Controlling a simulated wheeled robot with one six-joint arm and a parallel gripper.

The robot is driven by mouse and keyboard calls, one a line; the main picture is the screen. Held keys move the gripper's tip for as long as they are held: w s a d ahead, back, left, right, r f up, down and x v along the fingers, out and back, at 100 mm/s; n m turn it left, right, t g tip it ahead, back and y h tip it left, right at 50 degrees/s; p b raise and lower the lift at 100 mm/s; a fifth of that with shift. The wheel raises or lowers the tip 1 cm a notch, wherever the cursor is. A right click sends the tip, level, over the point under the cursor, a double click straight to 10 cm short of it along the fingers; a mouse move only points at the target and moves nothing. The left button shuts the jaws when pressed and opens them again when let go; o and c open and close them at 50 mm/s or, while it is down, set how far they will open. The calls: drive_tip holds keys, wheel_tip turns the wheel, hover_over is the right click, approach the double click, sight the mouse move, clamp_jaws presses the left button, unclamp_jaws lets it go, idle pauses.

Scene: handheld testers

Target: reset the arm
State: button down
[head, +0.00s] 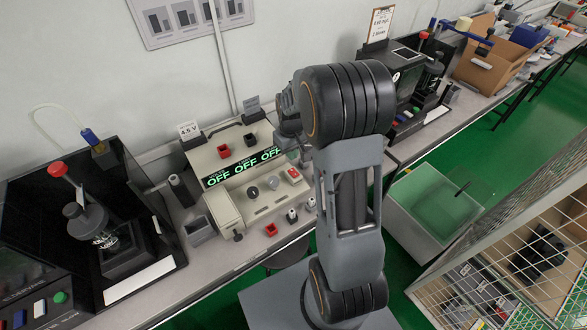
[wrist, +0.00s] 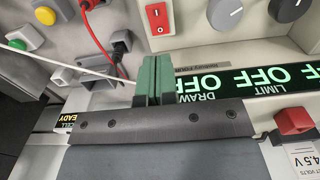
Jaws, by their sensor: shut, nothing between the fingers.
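My gripper (wrist: 156,82) is at the lower middle of the wrist view, its two green fingers pressed together with nothing between them. The fingers are above a beige bench supply and overlap the edge of its green-lit display strip (wrist: 240,80). In the head view my arm (head: 347,170) rises in the middle and bends toward the beige supply (head: 262,203). The fingertips there are hidden behind the arm. The supply's display reads OFF several times, and a red rocker switch (wrist: 158,18) is just beyond the fingers in the wrist view.
A black tester (head: 98,235) with a red-topped lever stands at left. Another black tester (head: 405,80) is behind my arm. A cardboard box (head: 492,65) is farther right. A translucent bin (head: 430,205) and a wire cage (head: 520,240) stand right of the bench. A red lead (wrist: 95,35) crosses near the fingers.

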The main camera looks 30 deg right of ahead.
drive_tip(key=shift+r, duration=0.2)
idle(0.5)
drive_tip(key=shift+s+a+f+m+g, duration=0.15)
drive_tip(key=shift+s+f+m, duration=0.1)
drive_tip(key=shift+s, duration=0.2)
drive_tip(key=shift+s+a+f+m+g, duration=0.15)
drive_tip(key=shift+s+f+m, duration=0.1)
drive_tip(key=shift+s, duration=0.2)
drive_tip(key=s+a+r+t, duration=0.4)
drive_tip(key=s+a+r, duration=0.5)
drive_tip(key=s+r, duration=0.4)
drive_tip(key=shift+s+r, duration=0.25)
drive_tip(key=shift+s, duration=0.45)
drive_tip(key=c, duration=1.8)
unclamp_jaws()
drive_tip(key=shift+a, duration=0.1)
